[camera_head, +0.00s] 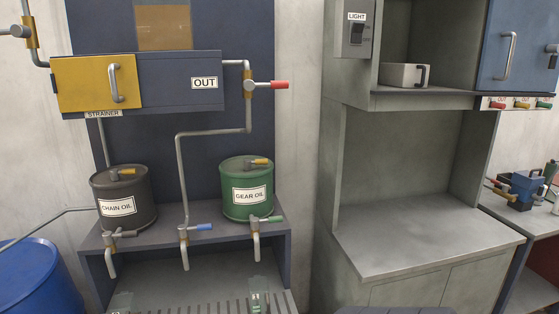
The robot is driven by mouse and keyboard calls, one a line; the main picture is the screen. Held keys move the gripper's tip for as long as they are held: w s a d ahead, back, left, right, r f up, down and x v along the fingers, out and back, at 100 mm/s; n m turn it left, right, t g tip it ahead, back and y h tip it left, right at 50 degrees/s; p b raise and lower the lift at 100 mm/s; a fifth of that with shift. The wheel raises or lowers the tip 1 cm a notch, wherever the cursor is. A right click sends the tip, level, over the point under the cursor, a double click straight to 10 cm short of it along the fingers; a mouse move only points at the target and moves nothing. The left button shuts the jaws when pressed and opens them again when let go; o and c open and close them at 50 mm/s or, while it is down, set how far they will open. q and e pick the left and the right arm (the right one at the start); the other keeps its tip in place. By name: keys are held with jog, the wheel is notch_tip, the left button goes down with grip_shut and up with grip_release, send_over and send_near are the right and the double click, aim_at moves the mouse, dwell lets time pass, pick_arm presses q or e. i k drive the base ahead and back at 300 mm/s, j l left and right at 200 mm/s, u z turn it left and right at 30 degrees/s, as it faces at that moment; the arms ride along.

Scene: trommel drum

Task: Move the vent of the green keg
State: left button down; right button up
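The green keg (247,198) labelled GEAR OIL stands upright at the right end of the grey shelf. Its vent appears to be the small yellow lever (259,162) on its lid, pointing to the right. A tap with a green handle (270,219) and a down-turned spout is below the keg's front. Neither of my grippers is in view, and nothing touches the keg.
A dark CHAIN OIL keg (125,188) with a yellow lid lever stands left on the shelf (218,237). Between them a pipe drops to a blue-handled tap (197,228). A red-handled valve (272,85) sticks out above. The right-hand counter (420,240) is clear.

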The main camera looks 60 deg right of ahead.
aim_at(247, 163)
jog(key=z, duration=1.8)
